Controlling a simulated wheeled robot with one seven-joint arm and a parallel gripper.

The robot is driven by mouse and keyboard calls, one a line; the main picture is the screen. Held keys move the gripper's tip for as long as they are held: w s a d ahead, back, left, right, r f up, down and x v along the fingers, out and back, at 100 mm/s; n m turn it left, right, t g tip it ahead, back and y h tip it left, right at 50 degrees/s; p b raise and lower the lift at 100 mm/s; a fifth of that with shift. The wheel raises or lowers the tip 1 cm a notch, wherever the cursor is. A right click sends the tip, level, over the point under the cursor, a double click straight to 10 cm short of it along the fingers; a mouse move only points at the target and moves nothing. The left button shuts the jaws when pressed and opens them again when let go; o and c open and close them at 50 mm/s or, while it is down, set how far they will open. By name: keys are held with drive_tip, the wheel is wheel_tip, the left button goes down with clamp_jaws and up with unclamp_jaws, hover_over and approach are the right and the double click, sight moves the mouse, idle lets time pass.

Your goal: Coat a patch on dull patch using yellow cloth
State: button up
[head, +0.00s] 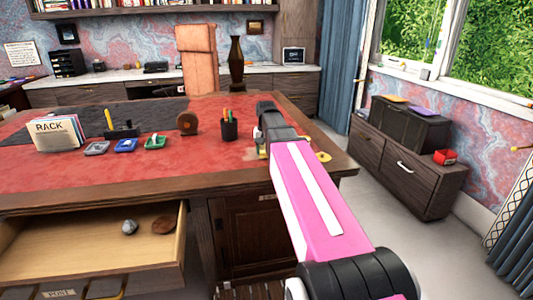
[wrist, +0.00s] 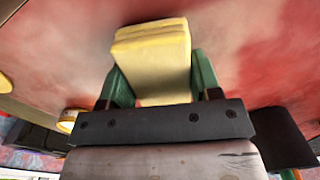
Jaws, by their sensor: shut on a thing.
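My gripper (wrist: 160,74) is shut on the yellow cloth (wrist: 152,42), a folded pad between its two green fingers. In the head view my gripper (head: 265,146) is over the right part of the desk's red leather, largely hidden behind my arm, with only a bit of yellow showing. The dull patch (head: 249,154) looks like a paler, worn area of the leather just left of my gripper. Pale, cloudy leather also shows around the cloth in the wrist view. I cannot tell whether the cloth touches the leather.
A round yellow item (head: 324,157) lies near the desk's right edge, right of my arm. A pen cup (head: 229,129) and a brown tape dispenser (head: 187,124) stand to the left. Farther left are small coloured pads and a rack (head: 56,134). An open drawer (head: 90,240) juts out at front left.

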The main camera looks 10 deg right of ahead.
sight(264, 146)
drive_tip(key=w, duration=0.3)
drive_tip(key=shift+w+f, duration=0.2)
drive_tip(key=shift+w+r, duration=0.1)
drive_tip(key=shift+w, duration=2.15)
drive_tip(key=shift+w+r, duration=0.3)
drive_tip(key=shift+r, duration=0.4)
wheel_tip(264, 146, up, 6)
drive_tip(key=shift+s+r, duration=0.15)
drive_tip(key=shift+r, duration=0.05)
